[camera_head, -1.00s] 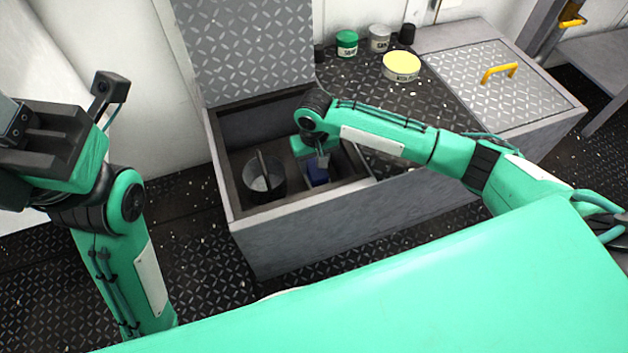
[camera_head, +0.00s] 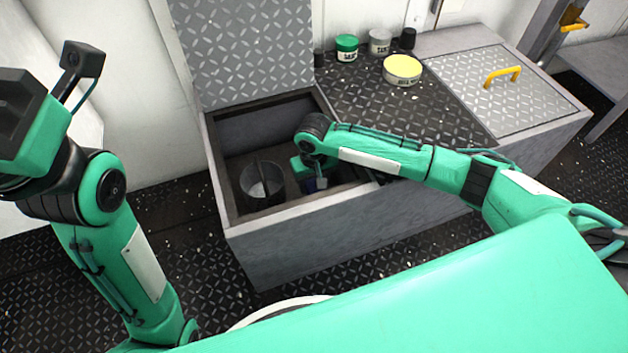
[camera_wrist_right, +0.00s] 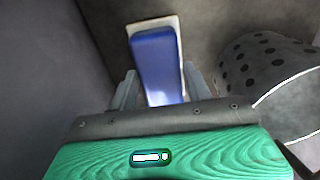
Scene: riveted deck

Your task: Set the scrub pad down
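The scrub pad (camera_wrist_right: 158,60), a blue block with a pale backing, is between the fingers of my right gripper (camera_wrist_right: 160,88) in the right wrist view. The fingers are close against its sides and look shut on it. I cannot tell if the pad touches the locker floor. My left gripper (camera_head: 18,115) is at the left edge, away from the locker, and its fingers cannot be made out.
A dark perforated bucket (camera_head: 262,185) stands in the locker left of my right gripper; it also shows in the right wrist view (camera_wrist_right: 262,75). A green-lidded jar (camera_head: 346,48), a grey jar (camera_head: 380,42) and a yellow-lidded tin (camera_head: 402,69) stand on the deck top.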

